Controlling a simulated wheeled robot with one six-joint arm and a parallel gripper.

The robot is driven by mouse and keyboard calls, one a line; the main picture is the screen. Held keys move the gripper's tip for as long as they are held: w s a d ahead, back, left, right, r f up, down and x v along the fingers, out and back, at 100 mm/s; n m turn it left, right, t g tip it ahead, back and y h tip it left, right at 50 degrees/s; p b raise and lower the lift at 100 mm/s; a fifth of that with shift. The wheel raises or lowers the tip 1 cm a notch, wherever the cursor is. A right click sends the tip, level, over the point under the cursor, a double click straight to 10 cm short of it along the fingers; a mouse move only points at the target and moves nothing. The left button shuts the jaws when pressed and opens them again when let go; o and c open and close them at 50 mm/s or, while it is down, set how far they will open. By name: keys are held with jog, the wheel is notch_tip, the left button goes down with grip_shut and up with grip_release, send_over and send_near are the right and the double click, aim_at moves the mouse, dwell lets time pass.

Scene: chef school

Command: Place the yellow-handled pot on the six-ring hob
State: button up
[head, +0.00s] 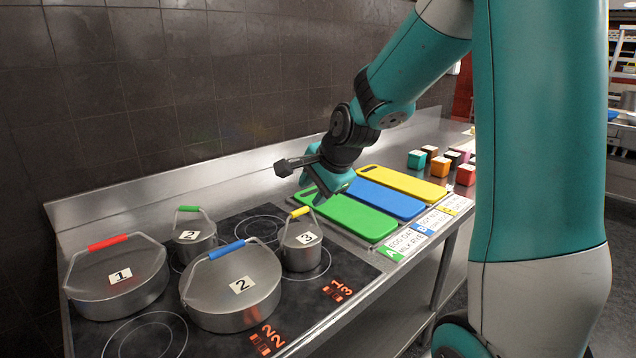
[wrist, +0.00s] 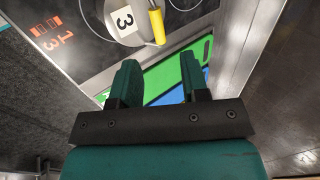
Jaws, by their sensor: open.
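The yellow-handled pot (head: 301,245) is a small steel pot labelled 3. It stands upright on the black hob (head: 250,339), at the right end near the green board. Its yellow handle (head: 300,212) is raised above it. In the wrist view, the pot (wrist: 108,17) and its yellow handle (wrist: 156,27) show at the top, beyond the fingertips. My gripper (head: 312,184) is above the green board, to the right of and higher than the pot. In the wrist view, my gripper (wrist: 161,78) is open and empty, apart from the handle.
Pots with red (head: 118,279), green (head: 193,237) and blue (head: 232,290) handles stand on the hob. Green (head: 348,217), blue (head: 389,199) and yellow (head: 404,184) boards lie right of it. Several coloured cubes (head: 440,166) lie farther back. A wall (head: 150,100) runs behind.

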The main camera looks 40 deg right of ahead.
jog(key=s+a+r+n+g+y, duration=0.1)
jog(key=s+a+n+y, duration=0.1)
jog(key=s+a+n, duration=0.5)
jog(key=s+a+r+n+g+y, duration=0.15)
jog(key=a+n, duration=0.25)
jog(key=a, duration=0.5)
jog(key=s+a+n+g, duration=0.4)
jog(key=s+a+n, duration=0.5)
jog(key=s+n, duration=0.4)
jog(key=shift+s+f+n, duration=0.35)
jog(key=shift+s+n, duration=0.05)
jog(key=shift+s, duration=0.6)
jog(key=shift+a+y, duration=0.1)
jog(key=shift+y, duration=0.15)
